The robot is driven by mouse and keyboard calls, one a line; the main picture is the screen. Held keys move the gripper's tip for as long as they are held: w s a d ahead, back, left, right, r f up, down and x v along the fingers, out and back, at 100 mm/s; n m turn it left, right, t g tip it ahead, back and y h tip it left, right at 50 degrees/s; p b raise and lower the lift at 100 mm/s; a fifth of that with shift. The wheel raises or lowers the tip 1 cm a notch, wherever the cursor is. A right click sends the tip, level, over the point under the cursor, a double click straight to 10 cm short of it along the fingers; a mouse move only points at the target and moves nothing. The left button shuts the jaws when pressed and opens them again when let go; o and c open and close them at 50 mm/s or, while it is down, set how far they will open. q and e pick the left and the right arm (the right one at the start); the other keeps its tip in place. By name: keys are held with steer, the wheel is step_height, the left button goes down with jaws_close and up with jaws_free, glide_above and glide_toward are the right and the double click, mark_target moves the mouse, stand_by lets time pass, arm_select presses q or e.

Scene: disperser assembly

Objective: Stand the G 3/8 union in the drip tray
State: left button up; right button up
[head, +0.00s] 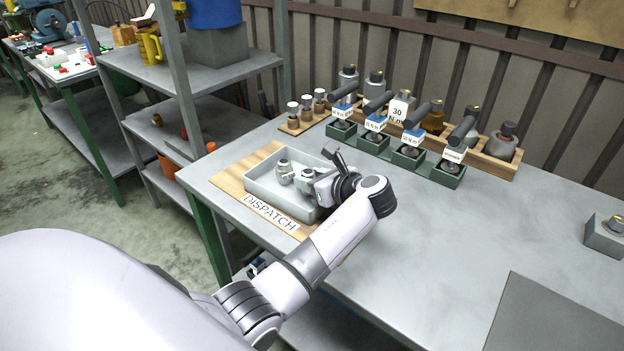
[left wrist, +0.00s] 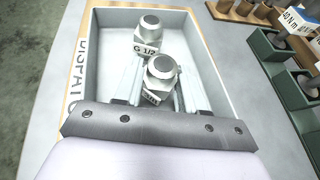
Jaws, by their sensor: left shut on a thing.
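The grey drip tray (head: 268,199) lies on the wooden board marked DISPATCH. My left gripper (left wrist: 160,92) reaches into the tray from its near right side and is shut on a metal union (left wrist: 163,69). This union has a hex body and stands about upright between the fingers. Its label is mostly hidden, so I cannot read the size. I cannot tell if its foot touches the tray floor. A second union (left wrist: 148,33), labelled G 1/2, stands upright in the tray just beyond it; it also shows in the head view (head: 284,172). My right gripper is not in view.
Several small capped bottles (head: 306,106) stand in a wooden rack behind the tray. The table's middle is clear.

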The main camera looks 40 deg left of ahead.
arm_select(q)
steer(key=o, duration=1.2)
steer(key=shift+f, duration=0.1)
steer(key=shift+c, duration=0.2)
steer(key=shift+r, duration=0.2)
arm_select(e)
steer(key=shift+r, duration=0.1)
